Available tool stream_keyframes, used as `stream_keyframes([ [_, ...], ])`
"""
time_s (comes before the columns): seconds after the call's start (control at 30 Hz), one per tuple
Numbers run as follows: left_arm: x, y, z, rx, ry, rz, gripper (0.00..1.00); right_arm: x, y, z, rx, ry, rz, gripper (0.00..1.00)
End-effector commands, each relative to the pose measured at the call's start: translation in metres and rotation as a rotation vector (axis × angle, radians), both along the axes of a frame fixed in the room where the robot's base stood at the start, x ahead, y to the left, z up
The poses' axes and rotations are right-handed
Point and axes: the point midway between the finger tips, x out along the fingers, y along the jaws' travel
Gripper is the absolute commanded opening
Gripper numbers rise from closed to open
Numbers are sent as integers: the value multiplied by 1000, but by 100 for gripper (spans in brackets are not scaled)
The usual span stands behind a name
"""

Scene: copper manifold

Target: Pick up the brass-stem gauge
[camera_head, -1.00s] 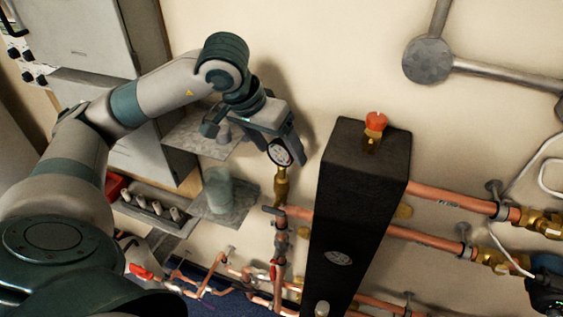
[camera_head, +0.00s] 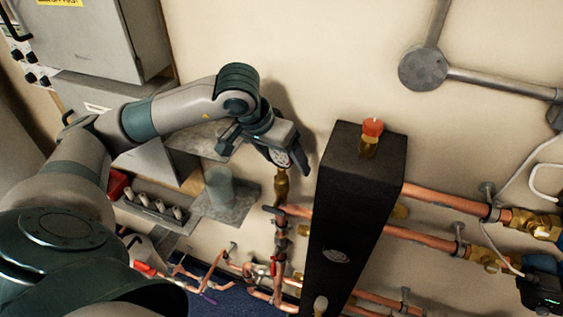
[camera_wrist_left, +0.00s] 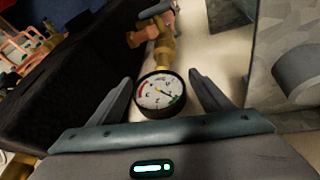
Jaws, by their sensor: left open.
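The brass-stem gauge has a round white dial in a dark rim and a brass stem. In the left wrist view the gauge (camera_wrist_left: 160,95) sits between the two open fingers of my left gripper (camera_wrist_left: 160,92), with a gap on each side. Its stem runs up to a brass fitting (camera_wrist_left: 158,48) on the copper pipework. In the head view the gauge (camera_head: 280,160) is partly hidden by my left gripper (camera_head: 284,158), and the brass stem (camera_head: 282,185) shows below. My right gripper is not seen.
A tall black box (camera_head: 352,200) stands just right of the gauge, with a red-capped brass part (camera_head: 371,138) on top. Copper pipes (camera_head: 450,200) run right from it. At the left, a grey shelf (camera_head: 240,205) holds a translucent cup (camera_head: 219,187).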

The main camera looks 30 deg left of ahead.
Motion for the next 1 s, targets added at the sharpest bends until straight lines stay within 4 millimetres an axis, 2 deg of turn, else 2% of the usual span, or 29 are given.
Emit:
stream_keyframes([
  [0.03, 2, -2, -4, -2, 5, -1, 72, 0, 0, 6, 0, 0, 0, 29],
  [0.23, 7, -3, -17, -1, 2, -1, 72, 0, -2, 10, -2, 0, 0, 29],
  [0.7, 8, -3, -18, 0, 0, 0, 72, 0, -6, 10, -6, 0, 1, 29],
  [0.77, 7, -3, -18, 0, 0, 0, 60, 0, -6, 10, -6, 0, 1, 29],
  [0.93, 7, -3, -18, 0, 0, 0, 20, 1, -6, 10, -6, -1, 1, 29],
  [1.0, 8, -3, -17, 0, -1, 0, 14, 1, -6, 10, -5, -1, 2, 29],
])
